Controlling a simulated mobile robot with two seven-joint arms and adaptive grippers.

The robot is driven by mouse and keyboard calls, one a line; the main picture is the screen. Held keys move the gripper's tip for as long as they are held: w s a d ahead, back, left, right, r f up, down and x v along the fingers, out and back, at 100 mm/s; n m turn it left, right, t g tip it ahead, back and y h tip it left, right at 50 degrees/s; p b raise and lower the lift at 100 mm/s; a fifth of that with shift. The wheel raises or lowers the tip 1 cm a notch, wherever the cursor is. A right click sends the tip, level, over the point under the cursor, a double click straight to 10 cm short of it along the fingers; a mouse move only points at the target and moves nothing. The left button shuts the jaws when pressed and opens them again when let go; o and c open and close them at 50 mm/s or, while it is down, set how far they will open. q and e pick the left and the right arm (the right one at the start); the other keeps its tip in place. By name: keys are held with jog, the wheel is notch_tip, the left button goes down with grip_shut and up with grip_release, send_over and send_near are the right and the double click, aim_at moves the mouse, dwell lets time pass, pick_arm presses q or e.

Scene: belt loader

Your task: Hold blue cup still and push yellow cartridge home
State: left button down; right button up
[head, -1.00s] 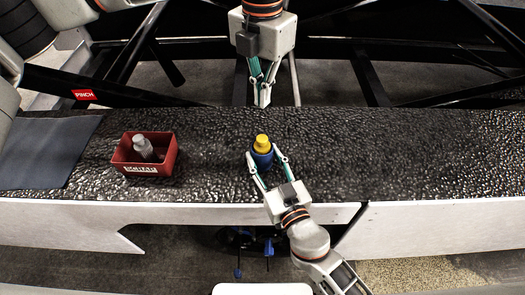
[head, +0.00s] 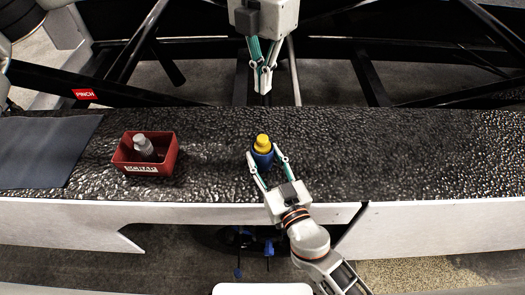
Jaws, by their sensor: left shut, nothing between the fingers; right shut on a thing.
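The blue cup (head: 262,160) stands upright on the dark textured belt (head: 400,150), near the middle of the head view. The yellow cartridge (head: 263,143) sits in the top of the cup and sticks up out of it. How deep it sits is hard to tell. My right gripper (head: 265,158) comes from the front edge and is shut on the blue cup, one finger on each side. My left gripper (head: 263,90) is shut and empty, pointing down, beyond the cup near the belt's far edge. It is apart from the cartridge.
A red box (head: 148,168) holding a grey bottle (head: 143,147) stands on the belt to the left. A dark mat (head: 45,150) lies at the belt's left end. Black frame beams run behind the belt. The belt right of the cup is clear.

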jog(key=o, duration=1.4)
jog(key=shift+s, duration=0.1)
jog(key=v, duration=1.1)
jog(key=shift+s+d, duration=0.2)
jog(key=shift+s, duration=0.15)
